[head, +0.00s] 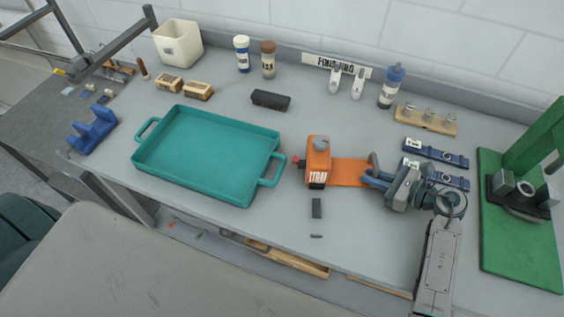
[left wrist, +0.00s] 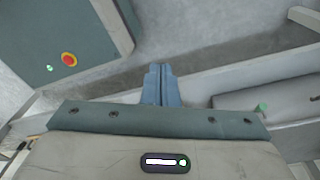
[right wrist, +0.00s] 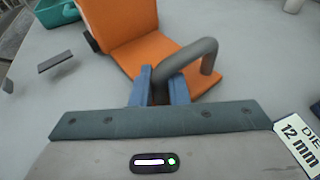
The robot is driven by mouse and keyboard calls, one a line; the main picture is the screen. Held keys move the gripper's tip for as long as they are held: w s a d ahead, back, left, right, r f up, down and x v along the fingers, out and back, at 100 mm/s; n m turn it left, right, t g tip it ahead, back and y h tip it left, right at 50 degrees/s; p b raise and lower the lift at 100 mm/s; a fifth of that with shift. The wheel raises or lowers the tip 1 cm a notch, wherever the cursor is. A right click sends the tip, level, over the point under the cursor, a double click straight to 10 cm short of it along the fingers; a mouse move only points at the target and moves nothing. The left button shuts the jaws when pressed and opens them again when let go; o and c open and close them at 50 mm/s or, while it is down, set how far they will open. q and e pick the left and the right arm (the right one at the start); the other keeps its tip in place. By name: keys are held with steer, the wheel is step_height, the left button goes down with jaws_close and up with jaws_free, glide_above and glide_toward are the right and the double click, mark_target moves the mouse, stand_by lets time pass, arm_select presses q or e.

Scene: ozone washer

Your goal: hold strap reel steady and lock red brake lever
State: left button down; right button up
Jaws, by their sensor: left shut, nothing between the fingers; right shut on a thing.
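The orange strap reel (head: 318,172) stands on the grey bench, with a grey round top and a white label on its front. A small red lever (head: 297,161) sticks out from its left side. An orange plate (head: 350,172) runs right from the reel to a grey bent handle (right wrist: 203,53). My right gripper (head: 371,178) is shut on that handle; its blue fingers (right wrist: 160,86) close around the lower part in the right wrist view. My left gripper (left wrist: 160,86) is shut and empty, away from the reel and outside the head view.
A teal tray (head: 192,192) lies left of the reel. Blue strap-like pieces (head: 435,153) and a green-based press (head: 510,255) are at right. Bottles and a dark brush-like block (head: 270,100) stand behind.

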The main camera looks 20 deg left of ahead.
arm_select(q)
steer(key=w+d+r+m+g+h, duration=0.15)
steer(key=d+r+m, duration=0.25)
steer(key=r+m, duration=0.55)
steer(key=d+r+m+g+h, duration=0.1)
steer(key=d+r+m+h, duration=0.3)
steer(key=r, duration=1.1)
steer(key=w+d+r+m+g+h, duration=0.15)
steer(key=d+r+m, duration=0.45)
steer(key=r, duration=0.7)
steer(key=w+a+r+t, duration=0.1)
steer(key=w+r+t, duration=0.1)
steer(key=w+r, duration=0.1)
steer(key=w+r+m+t, duration=0.1)
steer(key=w+r+t, duration=0.2)
steer(key=w, duration=0.1)
steer(key=w+a+r+t+y, duration=0.1)
steer(key=w+r+t, duration=0.1)
steer(key=w, duration=0.2)
steer(key=shift+w+a+r+m, duration=0.2)
steer(key=shift+a+r+m, duration=0.05)
steer(key=shift+a+r, duration=0.15)
steer(key=w+r+t, duration=0.4)
steer(key=w+r, duration=0.2)
steer(key=r, duration=0.1)
steer(key=shift+w+r, duration=0.15)
steer(key=shift+r, duration=0.1)
steer(key=shift+f+t, duration=0.1)
steer(key=shift+t, duration=0.2)
